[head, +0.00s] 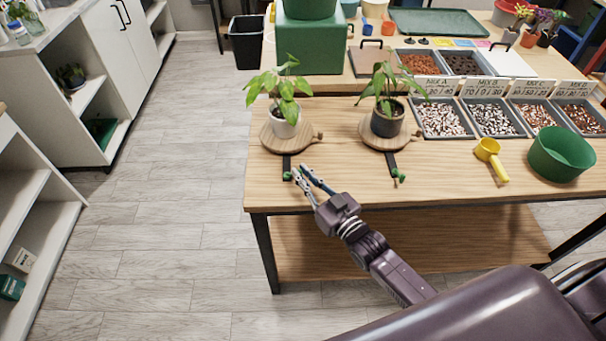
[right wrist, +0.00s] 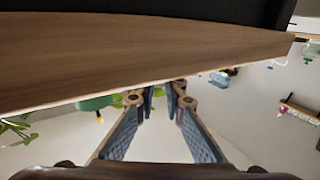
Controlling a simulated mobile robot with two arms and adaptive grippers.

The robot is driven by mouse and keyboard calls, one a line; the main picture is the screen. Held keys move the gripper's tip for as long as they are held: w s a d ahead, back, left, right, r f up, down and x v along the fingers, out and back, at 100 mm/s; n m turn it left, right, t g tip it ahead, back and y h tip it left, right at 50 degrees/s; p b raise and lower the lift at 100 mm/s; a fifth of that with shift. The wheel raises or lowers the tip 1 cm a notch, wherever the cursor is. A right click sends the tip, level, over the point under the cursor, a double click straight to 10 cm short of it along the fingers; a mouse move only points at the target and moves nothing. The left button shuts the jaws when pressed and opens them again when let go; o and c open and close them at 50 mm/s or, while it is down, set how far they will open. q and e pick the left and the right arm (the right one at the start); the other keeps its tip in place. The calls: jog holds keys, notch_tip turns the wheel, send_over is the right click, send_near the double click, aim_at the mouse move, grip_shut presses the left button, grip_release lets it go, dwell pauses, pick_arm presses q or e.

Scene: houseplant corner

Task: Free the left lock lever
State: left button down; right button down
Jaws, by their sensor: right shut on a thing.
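The left lock lever (head: 287,164) is a dark bar with a green end, reaching from under the left round wooden stand (head: 268,141) toward the table's front edge. A leafy plant in a white pot (head: 285,127) stands on that stand. My right gripper (head: 298,172) is at the lever's green end, its fingers shut on it. In the right wrist view the two fingers (right wrist: 163,97) show, but the lever between them cannot be made out. A second lever (head: 394,168) with a green end extends from the right stand (head: 369,141), which bears a dark pot (head: 387,122). My left gripper is not in view.
A yellow scoop (head: 490,156) and a green bowl (head: 561,155) stand at the table's right. Trays of pebble mixes (head: 441,118) line the back right. The table's front edge (head: 400,203) runs below the levers. Bare wood lies between the levers.

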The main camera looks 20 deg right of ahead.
jog(key=shift+w+d+n+g+y+b, duration=0.2)
jog(key=shift+n+g+y+b, duration=0.25)
jog(key=shift+n+y+b, duration=0.4)
jog(key=shift+w+d+n+g+y+b, duration=0.1)
jog(key=shift+w+n+g+y+b, duration=0.3)
jog(key=shift+y, duration=0.75)
jog(key=shift+s+r, duration=0.1)
jog(key=c, duration=2)
grip_release()
jog(key=shift+s+d, duration=0.15)
jog(key=shift+s, duration=0.15)
jog(key=v, duration=1.1)
jog(key=shift+s+d, duration=0.1)
jog(key=shift+s, duration=0.1)
